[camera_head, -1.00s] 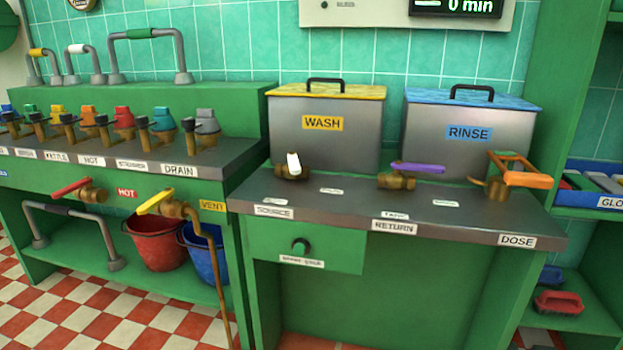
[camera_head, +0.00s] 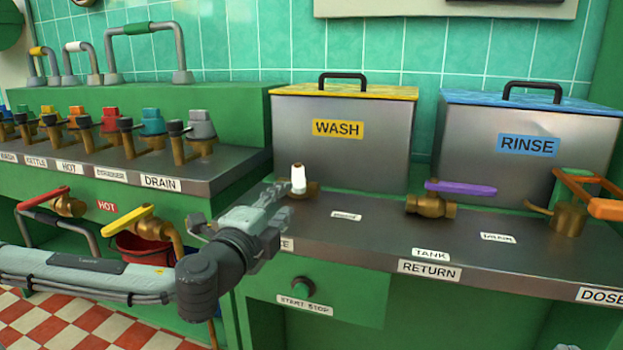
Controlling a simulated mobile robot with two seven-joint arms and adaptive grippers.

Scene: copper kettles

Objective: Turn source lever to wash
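The source lever (camera_head: 298,179) has a white handle on a brass valve on the steel counter, in front of the WASH tank (camera_head: 335,140). The handle is seen nearly end-on. My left gripper (camera_head: 279,194) has its fingertips just left of the valve, close to the handle; I cannot tell whether they touch. Its fingers look pale and overlap in this view, so their opening is unclear. My gripper and wrist hide most of the SOURCE label (camera_head: 287,245) and the counter's left end. My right gripper is not in view.
A purple-handled RETURN valve (camera_head: 460,189) and an orange-handled DOSE valve (camera_head: 590,190) stand to the right. A RINSE tank (camera_head: 527,146) is behind them. Yellow (camera_head: 131,222) and red (camera_head: 43,198) levers jut out on the left. The counter between source and return valves is clear.

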